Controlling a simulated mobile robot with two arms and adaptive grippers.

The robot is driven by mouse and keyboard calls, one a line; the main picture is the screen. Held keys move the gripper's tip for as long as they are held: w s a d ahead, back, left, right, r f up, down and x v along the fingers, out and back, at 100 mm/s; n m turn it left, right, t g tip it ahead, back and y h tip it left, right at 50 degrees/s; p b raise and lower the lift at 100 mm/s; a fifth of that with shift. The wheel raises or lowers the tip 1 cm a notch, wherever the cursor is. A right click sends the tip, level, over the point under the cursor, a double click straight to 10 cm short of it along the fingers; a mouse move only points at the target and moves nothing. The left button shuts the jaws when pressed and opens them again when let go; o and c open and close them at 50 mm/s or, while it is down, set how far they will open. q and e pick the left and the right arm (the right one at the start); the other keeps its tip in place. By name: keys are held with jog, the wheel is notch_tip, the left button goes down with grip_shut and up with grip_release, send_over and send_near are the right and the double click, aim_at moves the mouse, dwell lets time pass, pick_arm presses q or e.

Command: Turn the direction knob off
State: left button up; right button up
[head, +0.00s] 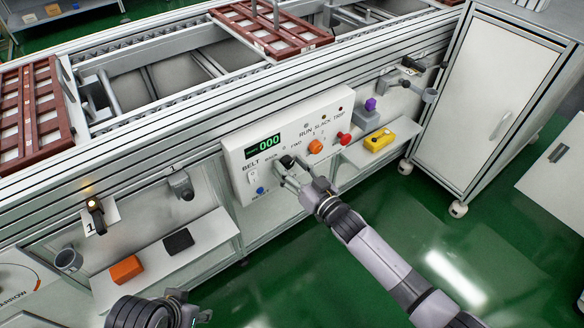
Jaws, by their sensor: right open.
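The white control panel (236,150) is on the front of the conveyor, with a green display (263,144) reading 000. A small black knob (287,160), which looks like the direction knob, is below the display's right end. My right gripper (291,169) is open at the panel, its fingertips at this knob. Fingers and knob overlap in view, so I cannot tell whether they touch. The knob's pointer and its label are too small or hidden to read. My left gripper (188,312) is low at the bottom edge, partly cut off, away from the panel.
The panel also holds an orange knob (315,146), a red button (344,138), a blue button (260,190) and a white switch (253,177). A yellow device (379,137) sits on a right shelf. An orange block (126,270) and a black block (178,241) sit on a left shelf.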

jog(key=shift+c, duration=0.3)
jog(key=c, duration=1.1)
jog(key=n+p, duration=0.1)
jog(key=n, duration=0.2)
jog(key=shift+n, duration=0.4)
jog(key=n, duration=0.4)
jog(key=shift+n, duration=0.4)
jog(key=o, duration=1.2)
jog(key=shift+c, duration=0.2)
